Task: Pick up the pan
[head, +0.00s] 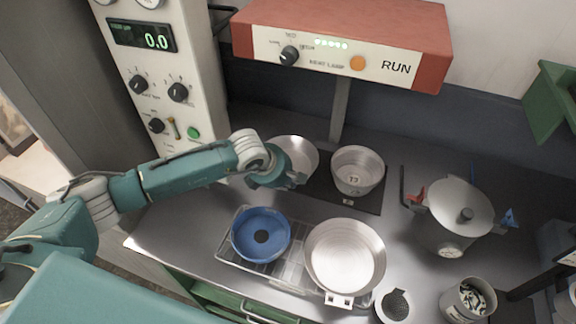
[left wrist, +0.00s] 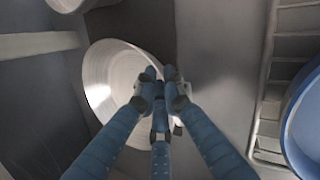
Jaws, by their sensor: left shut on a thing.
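A silver pan (head: 297,153) is at the back of the counter, beside the pot marked 13. My left gripper (head: 288,180) is at the pan's near left edge and partly hides it. In the left wrist view the blue fingers (left wrist: 160,92) are closed together at the right edge of the pan (left wrist: 105,80), shut on it. The gripped part is mostly hidden by the fingers. I cannot tell whether the pan touches the surface. My right gripper is not in view.
The pot marked 13 (head: 357,172) stands right of the pan. A blue round pan (head: 252,222) and a wide silver pan (head: 345,250) are on a wire rack in front. A red-topped control unit (head: 340,40) overhangs the back.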

